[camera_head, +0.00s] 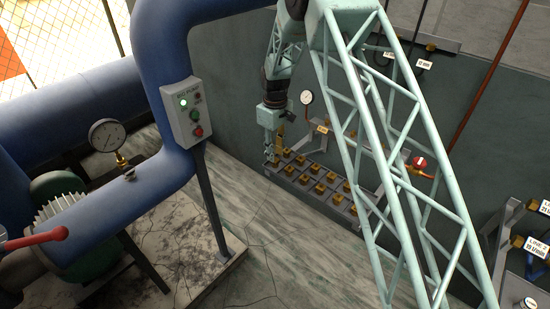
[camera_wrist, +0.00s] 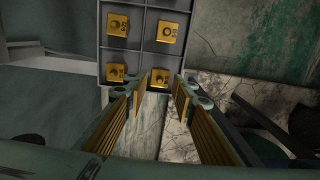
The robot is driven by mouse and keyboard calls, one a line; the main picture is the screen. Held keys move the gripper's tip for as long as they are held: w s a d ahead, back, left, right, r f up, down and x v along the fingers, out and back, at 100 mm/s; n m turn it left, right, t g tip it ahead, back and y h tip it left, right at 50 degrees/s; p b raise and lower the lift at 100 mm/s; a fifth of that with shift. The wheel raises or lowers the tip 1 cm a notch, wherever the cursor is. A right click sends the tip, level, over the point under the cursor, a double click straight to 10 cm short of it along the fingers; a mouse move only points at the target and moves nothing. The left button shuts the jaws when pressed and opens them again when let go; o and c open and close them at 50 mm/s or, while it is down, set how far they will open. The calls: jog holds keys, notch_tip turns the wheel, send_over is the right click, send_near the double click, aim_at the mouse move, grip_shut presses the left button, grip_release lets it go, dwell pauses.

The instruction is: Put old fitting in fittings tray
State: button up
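The fittings tray (camera_head: 352,221) is a grey compartmented tray low by the wall in the head view, holding several brass-coloured fittings. Its near end also shows in the wrist view (camera_wrist: 141,45), with single square fittings in separate compartments. My gripper (camera_head: 272,160) is at the tray's left end in the head view. One fitting (camera_wrist: 160,78) sits in the tray's end row just beyond the fingertips. I cannot tell which fitting is the old one.
A pressure gauge (camera_head: 306,97) and a bracket stand behind the tray. A red-handled valve (camera_head: 419,164) is to its right. A blue pipe (camera_head: 165,45) with a pump control box (camera_head: 187,111) stands at left. Cracked floor (camera_head: 290,255) in front of the tray is clear.

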notch_tip(320, 180, up, 8)
dwell(0.5)
dwell(0.8)
